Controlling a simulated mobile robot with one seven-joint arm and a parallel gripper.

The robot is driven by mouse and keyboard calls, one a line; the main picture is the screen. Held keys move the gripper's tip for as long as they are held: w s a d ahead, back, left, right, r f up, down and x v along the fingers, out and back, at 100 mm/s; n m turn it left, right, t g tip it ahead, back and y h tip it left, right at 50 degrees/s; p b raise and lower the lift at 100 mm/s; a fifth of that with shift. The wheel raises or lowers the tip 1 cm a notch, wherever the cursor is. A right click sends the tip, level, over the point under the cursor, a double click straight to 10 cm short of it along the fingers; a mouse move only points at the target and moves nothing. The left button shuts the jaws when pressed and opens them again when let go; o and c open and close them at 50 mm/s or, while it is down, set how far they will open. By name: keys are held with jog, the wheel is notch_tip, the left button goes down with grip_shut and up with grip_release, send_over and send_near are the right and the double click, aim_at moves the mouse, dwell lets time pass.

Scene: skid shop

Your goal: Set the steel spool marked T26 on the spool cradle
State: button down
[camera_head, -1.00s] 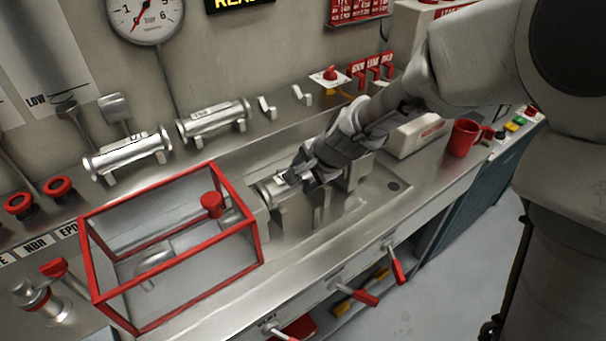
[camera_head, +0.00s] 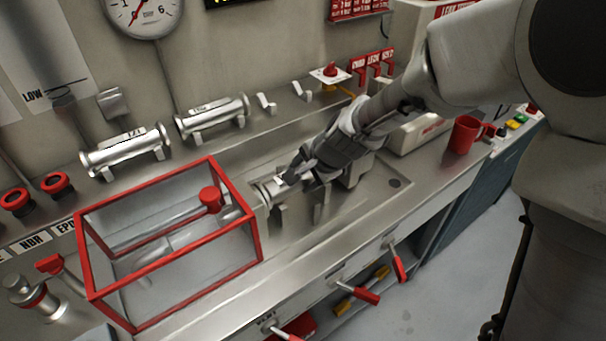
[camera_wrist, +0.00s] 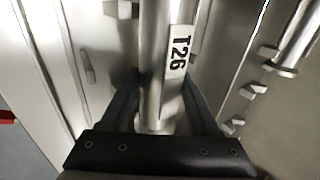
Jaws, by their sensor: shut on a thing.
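The steel spool marked T26 (camera_wrist: 151,60) is a bright metal tube with a white label, which reads T26 in the wrist view. My gripper (camera_wrist: 158,98) is shut around it, one finger on each side. In the head view my gripper (camera_head: 293,178) holds the spool (camera_head: 264,191) roughly level over the steel bench, just right of the red-framed box. Grey upright supports, seemingly the spool cradle (camera_head: 319,210), stand under and in front of it. I cannot tell whether the spool touches them. My gripper hides much of the spool.
A clear box with a red frame (camera_head: 185,286) stands close on the left. Two other labelled spools (camera_head: 125,152) (camera_head: 212,119) hang on the back ledge beside empty hooks (camera_head: 265,104). A red mug (camera_head: 465,135) stands to the right. Red-handled levers (camera_head: 360,293) line the front.

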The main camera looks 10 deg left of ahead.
jog(key=shift+f, duration=0.15)
jog(key=shift+f+b, duration=0.25)
jog(key=shift+b, duration=0.2)
jog(key=shift+c, duration=0.5)
grip_release()
jog(key=shift+o, duration=0.5)
jog(key=shift+r, duration=0.1)
jog(key=shift+r+p, duration=1.35)
jog(key=shift+r, duration=0.05)
jog(key=shift+r, duration=0.1)
